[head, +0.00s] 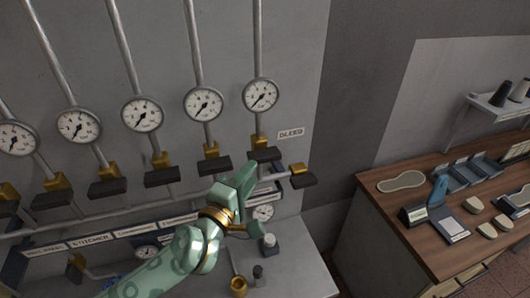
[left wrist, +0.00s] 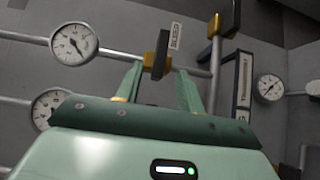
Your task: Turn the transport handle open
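A row of black bar handles on brass valves crosses the wall panel. My left gripper (head: 236,188) is just below the rightmost riser's handle (head: 265,154), whose bar lies crosswise to its pipe. In the left wrist view that black handle (left wrist: 160,55) shows between the tips of my open left gripper (left wrist: 161,80), with no clear contact. The label strip (head: 92,242) below the row is partly hidden by my arm, and I cannot read "transport" on it. My right gripper is not in view.
A "BLEED" label (head: 291,133) is right of the near handle. The bleed handle (head: 303,179) sticks out close to my gripper's right. Round gauges (head: 261,95) hang above. A wooden bench (head: 400,215) is at right.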

